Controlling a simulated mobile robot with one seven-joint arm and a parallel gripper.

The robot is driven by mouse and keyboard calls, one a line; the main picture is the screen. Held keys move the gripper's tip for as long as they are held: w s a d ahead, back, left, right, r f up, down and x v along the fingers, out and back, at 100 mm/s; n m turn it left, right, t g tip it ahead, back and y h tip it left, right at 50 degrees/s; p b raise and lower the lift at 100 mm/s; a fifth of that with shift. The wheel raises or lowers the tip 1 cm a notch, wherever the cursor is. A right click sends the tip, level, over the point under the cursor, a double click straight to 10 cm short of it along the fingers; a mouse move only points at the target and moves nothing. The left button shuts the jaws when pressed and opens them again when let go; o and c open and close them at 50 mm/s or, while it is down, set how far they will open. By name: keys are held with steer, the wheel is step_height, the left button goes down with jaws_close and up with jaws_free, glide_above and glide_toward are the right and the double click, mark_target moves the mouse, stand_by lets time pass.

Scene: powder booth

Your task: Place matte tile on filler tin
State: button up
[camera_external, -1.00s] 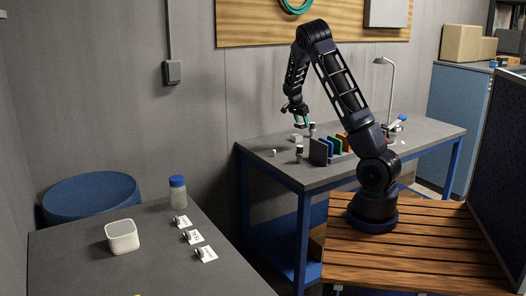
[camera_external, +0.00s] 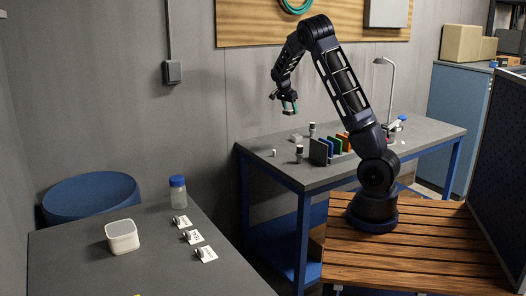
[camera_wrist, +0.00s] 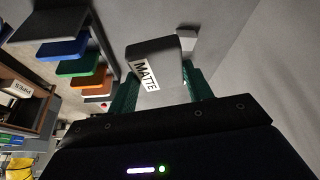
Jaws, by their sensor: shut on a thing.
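My gripper (camera_external: 289,105) is in the air at the left end of the far workbench. In the wrist view its green fingertips (camera_wrist: 160,88) are shut on the matte tile (camera_wrist: 160,50), a grey block with a white label reading MATTE. In the external view the tile is too small to make out clearly between the fingers. No label naming the filler tin can be read. A pale rounded container with a grey top (camera_external: 122,237) stands on the near left table, apart from my gripper; I cannot tell whether it is the tin.
A blue-lidded jar (camera_external: 178,192) and several small label cards (camera_external: 192,237) are on the near table (camera_external: 75,265). A rack of coloured panels (camera_external: 335,148), small dark-topped pieces (camera_external: 299,154) and a lamp (camera_external: 390,90) stand on the far workbench (camera_external: 285,170). A floor gap separates the tables.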

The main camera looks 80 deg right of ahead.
steer(key=w+a+r+n+t, duration=0.1)
steer(key=w+a+r+n, duration=0.15)
steer(key=w+a, duration=1.3)
steer(key=w+a+r+n+t, duration=0.15)
steer(key=w+a+n, duration=0.25)
steer(key=w+a, duration=1.15)
steer(key=w+a+r+n, duration=0.1)
steer(key=w+a, duration=0.3)
steer(key=a, duration=0.5)
steer(key=w+a+r+n+t, duration=0.1)
steer(key=w+a, duration=0.3)
steer(key=a, duration=0.4)
steer(key=w+a+r+n, duration=0.1)
steer(key=w+a, duration=0.3)
steer(key=a, duration=0.5)
step_height(320, 180, up, 3)
steer(key=n+t, duration=0.2)
steer(key=n, duration=0.4)
glide_above(120, 226)
steer(key=s+a, duration=0.1)
steer(key=shift+y, duration=0.4)
step_height(120, 226, down, 19)
steer(key=shift+a, duration=0.1)
steer(key=shift+f, duration=0.1)
